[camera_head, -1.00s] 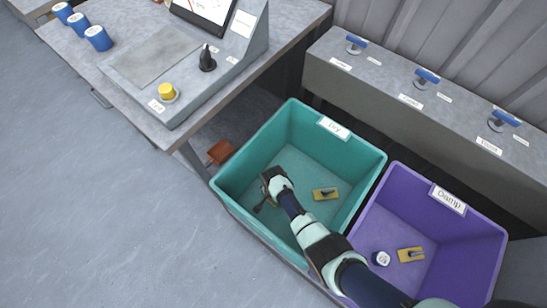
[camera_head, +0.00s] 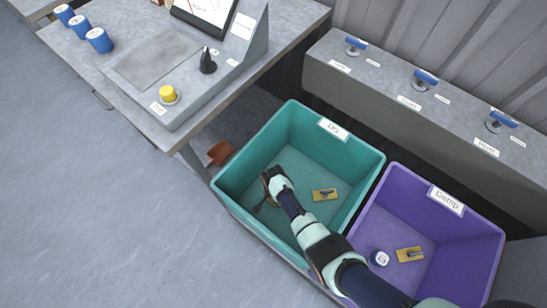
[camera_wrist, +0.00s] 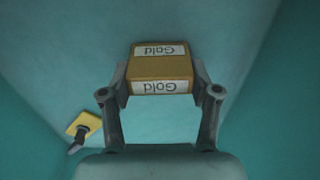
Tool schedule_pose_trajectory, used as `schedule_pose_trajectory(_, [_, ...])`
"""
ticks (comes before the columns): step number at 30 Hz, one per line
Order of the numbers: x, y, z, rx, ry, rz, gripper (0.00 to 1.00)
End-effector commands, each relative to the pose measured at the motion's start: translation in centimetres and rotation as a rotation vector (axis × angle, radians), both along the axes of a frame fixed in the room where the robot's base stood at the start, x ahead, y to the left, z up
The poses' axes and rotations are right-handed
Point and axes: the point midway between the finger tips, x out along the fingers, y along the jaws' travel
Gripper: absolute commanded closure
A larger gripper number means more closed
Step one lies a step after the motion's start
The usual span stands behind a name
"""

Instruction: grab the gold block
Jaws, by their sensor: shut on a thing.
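The gold block (camera_wrist: 160,67) is a gold-brown box with white labels reading "Gold". In the wrist view it sits between the two fingers of my gripper (camera_wrist: 161,85), which is shut on it. In the head view my gripper (camera_head: 265,197) is inside the teal bin (camera_head: 228,190), toward its left side. The block is too hidden there to make out. From these views I cannot tell whether the block touches the bin floor.
A yellow piece with a dark handle (camera_head: 325,194) lies on the teal bin's floor, also in the wrist view (camera_wrist: 84,126). A grey workbench (camera_head: 130,115) stands left.

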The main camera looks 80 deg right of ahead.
Motion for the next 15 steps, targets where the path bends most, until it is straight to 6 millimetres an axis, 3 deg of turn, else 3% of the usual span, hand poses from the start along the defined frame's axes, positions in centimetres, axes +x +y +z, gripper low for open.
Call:
schedule_pose_trajectory(9, [0.1,-0.1,10.5,-0.003,-0.003,0.000,0.68])
schedule_pose_trajectory(15, [0.0,0.0,16.0,-0.002,-0.001,0.000,0.68])
